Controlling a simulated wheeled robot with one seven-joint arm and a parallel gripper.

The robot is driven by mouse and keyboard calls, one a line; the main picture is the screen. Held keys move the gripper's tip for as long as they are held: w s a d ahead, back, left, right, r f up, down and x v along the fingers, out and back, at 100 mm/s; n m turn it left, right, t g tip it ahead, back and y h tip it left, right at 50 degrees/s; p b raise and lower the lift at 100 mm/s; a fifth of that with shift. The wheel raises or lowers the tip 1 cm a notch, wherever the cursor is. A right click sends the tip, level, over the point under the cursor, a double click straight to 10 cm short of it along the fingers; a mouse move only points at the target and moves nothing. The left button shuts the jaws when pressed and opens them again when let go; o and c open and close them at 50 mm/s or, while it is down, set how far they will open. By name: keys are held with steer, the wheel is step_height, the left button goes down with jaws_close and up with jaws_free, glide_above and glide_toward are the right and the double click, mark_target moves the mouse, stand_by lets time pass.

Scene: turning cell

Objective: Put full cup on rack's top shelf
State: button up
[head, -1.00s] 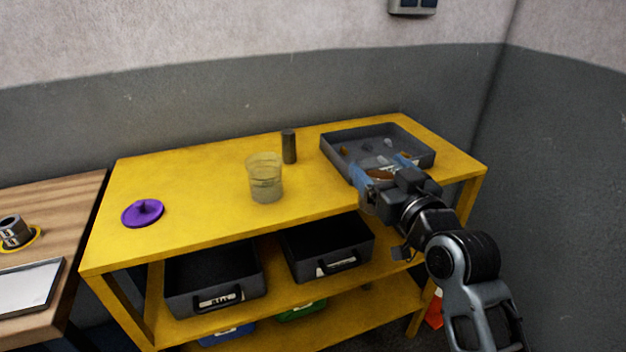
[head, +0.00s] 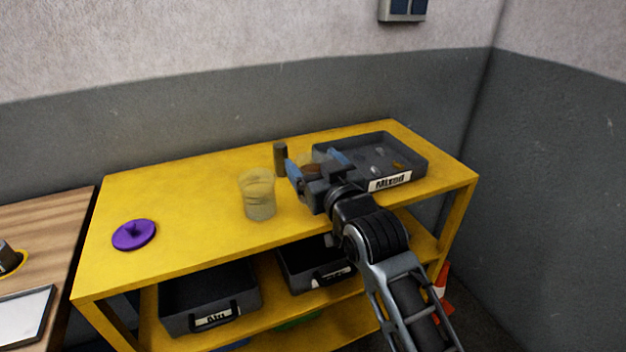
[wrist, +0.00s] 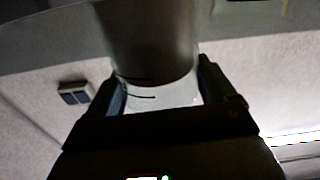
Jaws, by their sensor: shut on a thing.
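My gripper (head: 316,164) is shut on a clear cup (head: 309,159) with brown contents, in front of the tray's left end. In the wrist view the same cup (wrist: 150,45) stands between both fingers, its dark contents filling much of what shows. The head view hides most of the cup behind the fingers, and I cannot tell its exact height above the surface. The yellow rack (head: 190,190) has a top shelf below my gripper. A second clear cup (head: 258,198) stands upright on that shelf, left of my gripper, and looks mostly see-through.
A dark cylinder (head: 280,158) stands just behind my gripper. A grey tray (head: 422,165) labelled "Mixed" holds small pieces at right. A purple lid-like disc (head: 134,235) lies at left. Black bins (head: 210,290) fill the shelf below. Top-shelf room is clear between disc and second cup.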

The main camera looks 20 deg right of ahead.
steer(key=shift+w+a+f+p, duration=0.15)
steer(key=shift+f+p, duration=0.15)
steer(key=shift+f, duration=1.8)
steer(key=shift+f, duration=0.1)
steer(key=o, duration=0.9)
steer(key=shift+c, duration=0.2)
steer(key=s+b, duration=0.1)
steer(key=s, duration=1.1)
steer(key=shift+b, duration=0.35)
steer(key=shift+s, duration=0.1)
